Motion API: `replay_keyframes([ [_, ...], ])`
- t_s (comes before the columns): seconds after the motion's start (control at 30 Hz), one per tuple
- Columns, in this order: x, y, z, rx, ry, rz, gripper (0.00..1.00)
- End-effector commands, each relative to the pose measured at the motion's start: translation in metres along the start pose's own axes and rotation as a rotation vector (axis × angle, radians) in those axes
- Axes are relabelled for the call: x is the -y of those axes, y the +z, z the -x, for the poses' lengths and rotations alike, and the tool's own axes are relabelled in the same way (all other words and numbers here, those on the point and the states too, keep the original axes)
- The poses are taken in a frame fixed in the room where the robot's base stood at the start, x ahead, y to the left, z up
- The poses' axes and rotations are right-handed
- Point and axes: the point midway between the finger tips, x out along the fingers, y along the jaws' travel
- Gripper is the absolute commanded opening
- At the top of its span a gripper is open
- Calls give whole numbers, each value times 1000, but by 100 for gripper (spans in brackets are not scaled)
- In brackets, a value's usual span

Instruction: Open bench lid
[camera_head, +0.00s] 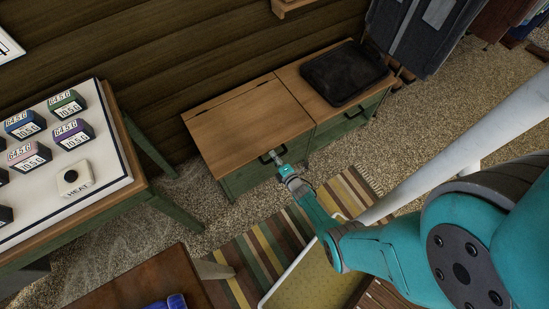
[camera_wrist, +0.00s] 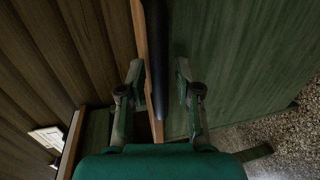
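The bench (camera_head: 245,180) is a low green box against the plank wall. Its wooden lid (camera_head: 245,125) covers the left section and lies flat, shut. A dark handle (camera_head: 266,159) sits at the lid's front edge. My gripper (camera_head: 277,156) is at this handle, partly covering it. In the wrist view, my gripper's fingers (camera_wrist: 158,88) stand apart. The dark handle bar (camera_wrist: 157,55) runs between them, with a visible gap to each finger. The wooden lid edge (camera_wrist: 141,50) shows just left of the bar. The green bench front (camera_wrist: 230,65) lies to the right.
A black cushion (camera_head: 343,72) rests on the bench's right section, above a drawer with a dark handle (camera_head: 355,112). A green-legged table (camera_head: 128,150) with labelled boxes stands at left. A striped rug (camera_head: 262,250) lies in front. Dark clothes (camera_head: 415,35) hang at upper right.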

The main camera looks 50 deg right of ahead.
Motion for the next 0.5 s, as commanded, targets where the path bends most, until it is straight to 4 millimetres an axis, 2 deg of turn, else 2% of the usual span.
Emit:
replay_keyframes([
  [0.03, 0, 0, 0, 0, 0, 0, 14],
  [0.1, 0, 0, 0, 0, 0, 0, 0],
  [0.5, -2, 0, 1, -1, -1, -1, 0],
])
